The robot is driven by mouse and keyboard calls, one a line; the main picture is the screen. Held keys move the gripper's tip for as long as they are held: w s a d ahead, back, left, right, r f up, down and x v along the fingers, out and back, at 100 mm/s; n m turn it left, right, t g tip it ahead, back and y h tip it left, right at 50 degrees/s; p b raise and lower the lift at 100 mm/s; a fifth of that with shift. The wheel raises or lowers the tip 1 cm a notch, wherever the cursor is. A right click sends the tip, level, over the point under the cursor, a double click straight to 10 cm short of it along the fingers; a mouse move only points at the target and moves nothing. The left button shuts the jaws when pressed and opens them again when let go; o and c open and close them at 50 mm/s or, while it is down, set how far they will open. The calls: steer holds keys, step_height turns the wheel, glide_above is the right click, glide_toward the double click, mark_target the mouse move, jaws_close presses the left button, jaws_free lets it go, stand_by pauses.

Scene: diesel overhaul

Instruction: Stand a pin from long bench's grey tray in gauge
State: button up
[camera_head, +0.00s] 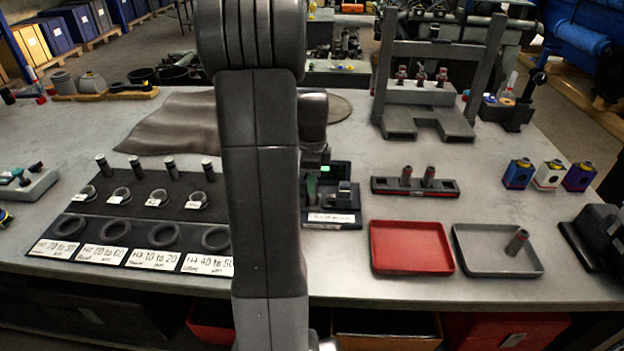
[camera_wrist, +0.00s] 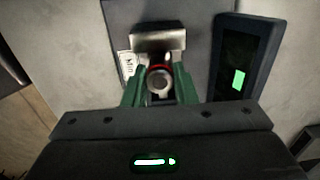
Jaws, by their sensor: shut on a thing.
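The gauge (camera_head: 333,217) is a dark base with a white label, a small metal block and an upright display with a green light. In the wrist view, its metal block (camera_wrist: 158,41) and display (camera_wrist: 236,60) show. My gripper (camera_wrist: 159,84) has green fingers shut on a pin (camera_wrist: 159,79), seen end-on with a grey top and a red band. The pin is at the gauge, just in front of the block; whether its foot touches the gauge is hidden. The grey tray (camera_head: 476,261) holds another pin (camera_head: 517,241), leaning. My arm hides part of the gauge area.
A red tray (camera_head: 410,264) lies empty left of the grey one. A dark rack (camera_head: 387,187) behind holds two upright pins. A labelled ring board (camera_head: 104,225) is at left. A grey press frame (camera_head: 440,90) and three small coloured boxes (camera_head: 548,174) stand at right.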

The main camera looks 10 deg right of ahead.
steer(key=shift+f, duration=0.15)
steer(key=o, duration=1.5)
steer(key=shift+r+p, duration=3.05)
steer(key=shift+r, duration=1)
steer(key=shift+f, duration=0.2)
